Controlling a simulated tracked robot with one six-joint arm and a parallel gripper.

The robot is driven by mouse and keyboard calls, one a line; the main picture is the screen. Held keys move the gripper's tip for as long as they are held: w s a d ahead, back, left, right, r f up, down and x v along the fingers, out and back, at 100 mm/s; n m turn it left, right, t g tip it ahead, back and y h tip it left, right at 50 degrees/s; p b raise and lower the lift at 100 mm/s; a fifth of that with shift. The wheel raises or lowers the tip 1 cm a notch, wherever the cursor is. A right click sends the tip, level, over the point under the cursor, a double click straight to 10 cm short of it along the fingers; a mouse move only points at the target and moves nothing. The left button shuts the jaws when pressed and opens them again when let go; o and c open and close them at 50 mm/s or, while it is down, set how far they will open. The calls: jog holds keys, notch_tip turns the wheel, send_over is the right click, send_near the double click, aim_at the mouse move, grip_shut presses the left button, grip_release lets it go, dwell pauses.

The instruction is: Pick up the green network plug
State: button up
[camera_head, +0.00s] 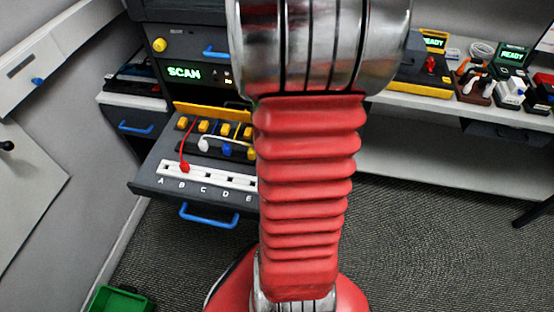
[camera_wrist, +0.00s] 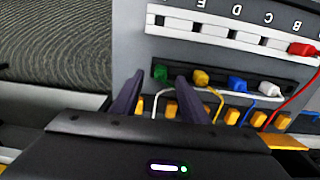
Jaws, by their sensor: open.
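The green network plug (camera_wrist: 160,72) sits at the left end of a dark rack (camera_wrist: 215,80) in the wrist view. Nothing appears held; whether either finger touches the plug cannot be told. In the head view my red arm covers the place where the green plug sits.
Yellow (camera_wrist: 200,77), blue (camera_wrist: 237,83) and white (camera_wrist: 269,88) plugs share the rack. Several orange blocks (camera_wrist: 231,116) line the rear. A blue handle (camera_head: 208,215) fronts the drawer.

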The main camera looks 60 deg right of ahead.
jog(key=shift+f, duration=0.25)
jog(key=shift+w+d+f, duration=0.1)
jog(key=shift+f, duration=2.5)
jog(key=shift+c, duration=0.5)
grip_shut()
